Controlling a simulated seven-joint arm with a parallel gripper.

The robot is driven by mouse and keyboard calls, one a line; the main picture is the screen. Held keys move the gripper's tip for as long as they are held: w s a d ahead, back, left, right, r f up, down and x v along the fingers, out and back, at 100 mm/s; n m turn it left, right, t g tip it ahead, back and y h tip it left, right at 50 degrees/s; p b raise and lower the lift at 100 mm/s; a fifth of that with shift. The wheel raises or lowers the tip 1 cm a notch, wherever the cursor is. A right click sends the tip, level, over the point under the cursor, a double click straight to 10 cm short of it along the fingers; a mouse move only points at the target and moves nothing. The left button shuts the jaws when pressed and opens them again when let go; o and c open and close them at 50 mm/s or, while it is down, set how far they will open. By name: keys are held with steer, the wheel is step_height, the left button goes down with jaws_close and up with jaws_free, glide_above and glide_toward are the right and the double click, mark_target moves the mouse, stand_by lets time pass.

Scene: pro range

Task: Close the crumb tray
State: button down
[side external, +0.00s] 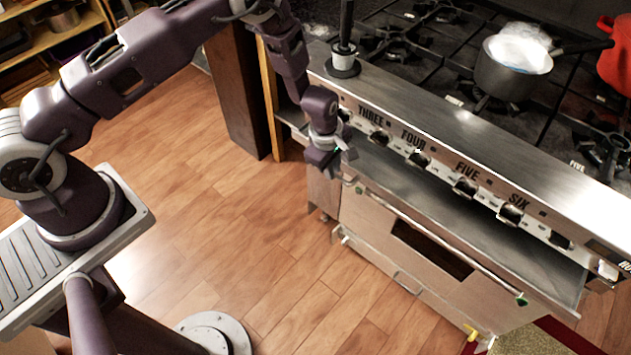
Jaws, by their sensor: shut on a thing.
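The crumb tray (530,261) is a long, flat metal tray below the stove's knob panel. It sticks out from the stove front above the oven door. My gripper (336,164) is at the left end of the tray, under the leftmost knobs. It is shut on the tray's left end, as far as this view shows. The fingertips are small and partly hidden by the gripper body, so the exact contact is hard to see.
The knob panel (466,165) overhangs the tray. The oven door (375,228) with its long bar handle lies below. A steaming pot (503,78) and a red pot (617,55) stand on the stovetop. The wooden floor (240,235) in front is clear.

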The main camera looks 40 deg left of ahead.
steer(key=shift+w, duration=1.1)
steer(key=c, duration=1.5)
jaws_free()
steer(key=shift+o, duration=0.2)
steer(key=r, duration=0.2)
steer(key=s+r, duration=0.1)
steer(key=r, duration=0.4)
steer(key=shift+s, duration=0.25)
